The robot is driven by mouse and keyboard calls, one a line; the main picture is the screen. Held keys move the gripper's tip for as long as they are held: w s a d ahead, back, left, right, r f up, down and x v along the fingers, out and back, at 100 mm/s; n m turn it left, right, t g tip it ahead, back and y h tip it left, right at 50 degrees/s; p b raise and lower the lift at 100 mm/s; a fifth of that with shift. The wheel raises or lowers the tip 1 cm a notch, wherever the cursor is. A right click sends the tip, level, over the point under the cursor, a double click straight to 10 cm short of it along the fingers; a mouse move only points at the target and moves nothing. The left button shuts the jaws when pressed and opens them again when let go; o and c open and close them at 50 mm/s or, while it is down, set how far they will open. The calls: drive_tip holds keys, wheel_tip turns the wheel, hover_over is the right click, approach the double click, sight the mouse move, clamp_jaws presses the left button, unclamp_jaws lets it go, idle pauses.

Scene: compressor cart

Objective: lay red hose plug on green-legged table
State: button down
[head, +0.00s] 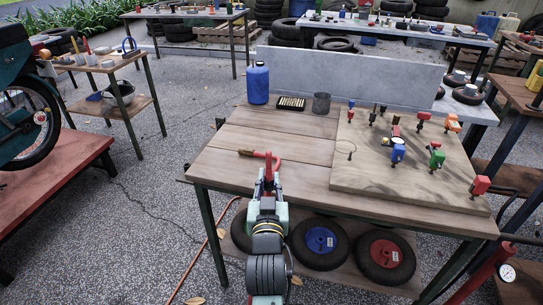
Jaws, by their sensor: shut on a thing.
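My gripper (268,180) is over the near part of a wooden workbench (228,180) with dark green legs. Another red block-shaped fitting (480,186) sits at the right edge of a wooden board (365,185) on the same bench.
The board carries several coloured fittings, including a blue one (397,153) and a green one (437,157). A blue bottle (258,84), a black tray (291,103) and a grey cup (321,103) stand at the back. The bench's left-middle top is clear. Wheels (386,257) lie beneath.

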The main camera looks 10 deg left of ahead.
drive_tip(key=shift+w+a+f+b, duration=0.1)
drive_tip(key=shift+w+f+b, duration=0.3)
drive_tip(key=shift+b, duration=1.25)
drive_tip(key=shift+w+f+b, duration=0.15)
drive_tip(key=shift+w+b, duration=0.3)
drive_tip(key=shift+b, duration=1.15)
drive_tip(key=x, duration=0.8)
drive_tip(key=d+x, duration=0.1)
drive_tip(key=x, duration=0.4)
drive_tip(key=shift+w+f, duration=0.15)
drive_tip(key=shift+f, duration=0.05)
drive_tip(key=shift+w+f, duration=0.15)
drive_tip(key=shift+f, duration=0.05)
drive_tip(key=shift+f+p, duration=0.55)
drive_tip(key=shift+f, duration=1.1)
drive_tip(key=shift+f, duration=0.25)
drive_tip(key=c, duration=1.5)
unclamp_jaws()
drive_tip(key=shift+r, duration=0.1)
